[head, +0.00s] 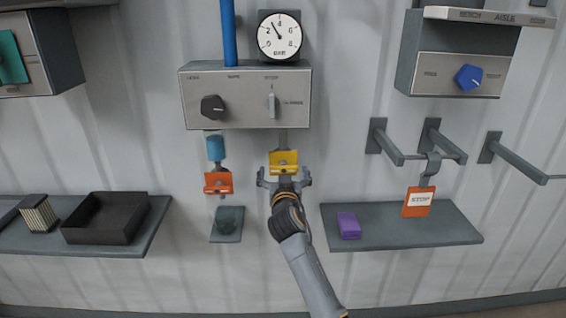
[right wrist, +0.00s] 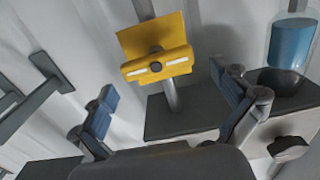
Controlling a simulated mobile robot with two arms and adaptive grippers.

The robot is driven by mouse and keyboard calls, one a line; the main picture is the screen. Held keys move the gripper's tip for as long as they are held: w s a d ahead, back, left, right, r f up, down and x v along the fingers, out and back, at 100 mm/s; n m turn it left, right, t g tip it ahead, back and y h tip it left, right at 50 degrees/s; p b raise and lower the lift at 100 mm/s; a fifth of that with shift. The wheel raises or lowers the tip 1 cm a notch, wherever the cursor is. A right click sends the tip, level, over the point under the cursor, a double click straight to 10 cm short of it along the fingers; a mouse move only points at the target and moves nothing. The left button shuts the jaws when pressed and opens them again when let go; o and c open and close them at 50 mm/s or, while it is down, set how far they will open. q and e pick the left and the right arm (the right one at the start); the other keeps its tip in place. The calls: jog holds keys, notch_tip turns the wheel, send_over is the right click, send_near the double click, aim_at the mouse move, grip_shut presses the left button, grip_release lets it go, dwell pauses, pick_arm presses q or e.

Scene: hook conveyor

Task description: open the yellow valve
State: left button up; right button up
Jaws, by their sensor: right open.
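The yellow valve (head: 284,162) is a bent yellow plate with a dark centre knob, on a thin vertical pipe below the grey control box. In the right wrist view the yellow valve (right wrist: 157,48) shows white marks on both sides of the knob, lying across the pipe. My right gripper (head: 284,179) is just below and in front of it, fingers spread to either side. In the right wrist view the open fingers (right wrist: 162,81) are empty, and the valve appears beyond them, apart from them. My left gripper is not in view.
An orange valve (head: 218,183) hangs left of the yellow one, under a blue cylinder (head: 215,148). The control box (head: 245,118) with a gauge (head: 279,37) is above. A shelf (head: 440,234) with a purple block (head: 348,225) and several wall hooks (head: 386,142) are at right.

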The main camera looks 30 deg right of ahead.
jog(key=shift+w+d+r, duration=0.1)
jog(key=shift+w+d, duration=0.3)
jog(key=shift+w, duration=0.2)
jog(key=shift+w+d, duration=0.4)
jog(key=shift+w, duration=0.2)
jog(key=c, duration=1.1)
